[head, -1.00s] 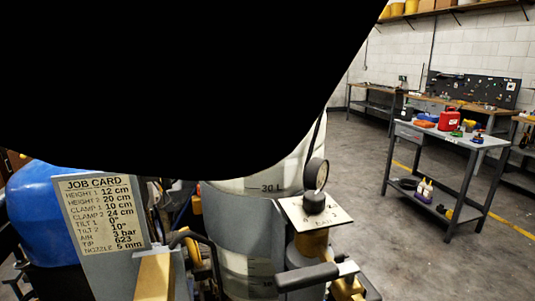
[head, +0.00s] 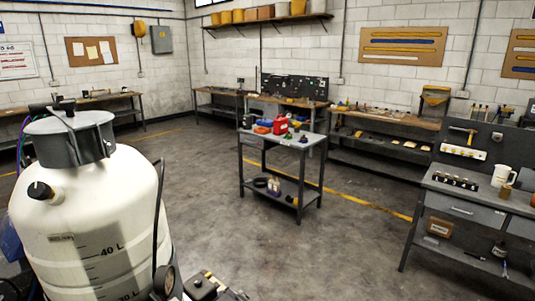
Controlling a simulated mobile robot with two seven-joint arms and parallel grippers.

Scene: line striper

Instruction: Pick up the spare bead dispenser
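I cannot tell for certain which item is the spare bead dispenser. A white jug (head: 501,175) stands on the grey bench (head: 455,190) at the right. Both are far off and small. Neither of my grippers is in view.
A large white tank (head: 95,215) with litre marks fills the left foreground, with a gauge (head: 164,280) at its lower right. A red container (head: 281,126) sits on the cart top. Open concrete floor (head: 340,250) lies between tank, cart and right bench.

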